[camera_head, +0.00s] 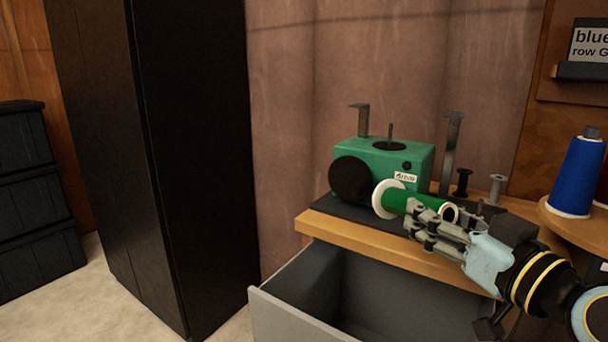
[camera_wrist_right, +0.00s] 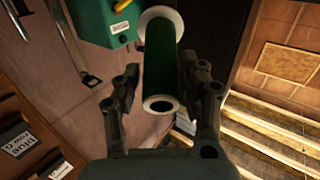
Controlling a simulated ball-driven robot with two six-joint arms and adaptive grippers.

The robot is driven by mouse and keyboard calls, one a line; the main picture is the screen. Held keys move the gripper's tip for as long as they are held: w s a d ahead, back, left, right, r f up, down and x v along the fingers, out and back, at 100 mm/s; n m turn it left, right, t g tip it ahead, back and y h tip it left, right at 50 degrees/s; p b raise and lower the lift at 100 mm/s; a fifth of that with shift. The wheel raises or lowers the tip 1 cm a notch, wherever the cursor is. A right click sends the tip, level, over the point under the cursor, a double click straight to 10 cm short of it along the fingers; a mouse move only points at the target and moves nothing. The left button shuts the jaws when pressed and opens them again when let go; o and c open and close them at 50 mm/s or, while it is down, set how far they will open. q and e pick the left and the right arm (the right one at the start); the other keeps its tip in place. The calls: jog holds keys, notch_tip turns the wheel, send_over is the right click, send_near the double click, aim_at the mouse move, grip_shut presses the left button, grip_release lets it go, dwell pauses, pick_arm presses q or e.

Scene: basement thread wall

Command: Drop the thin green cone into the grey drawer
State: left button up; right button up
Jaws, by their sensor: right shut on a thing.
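The thin green cone (camera_head: 412,203) has white ends and is held lying roughly level in my right gripper (camera_head: 430,228). In the right wrist view the green cone (camera_wrist_right: 160,62) sits between the two fingers of the right gripper (camera_wrist_right: 162,95). In the head view it appears in front of the green machine, above the shelf's front edge. The grey drawer (camera_head: 290,318) is pulled open below the wooden shelf, and the visible part of its inside looks empty. The cone is above and to the right of the drawer's left end. My left gripper is not in view.
The green machine (camera_head: 412,160) with a black round knob stands on the wooden shelf (camera_head: 345,238). Small spools and upright metal posts stand behind the gripper. A blue cone (camera_head: 577,175) stands at right. A tall black cabinet (camera_head: 195,150) and stacked black bins (camera_head: 25,200) are at left.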

pick_arm(q)
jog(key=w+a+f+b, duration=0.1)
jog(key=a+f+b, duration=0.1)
jog(key=b, duration=0.1)
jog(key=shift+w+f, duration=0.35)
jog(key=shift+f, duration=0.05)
pick_arm(e)
notch_tip(320, 180, down, 5)
jog(key=shift+r, duration=0.2)
jog(key=o, duration=1.2)
jog(key=shift+c, duration=0.2)
notch_tip(320, 180, up, 10)
jog(key=shift+r, duration=0.1)
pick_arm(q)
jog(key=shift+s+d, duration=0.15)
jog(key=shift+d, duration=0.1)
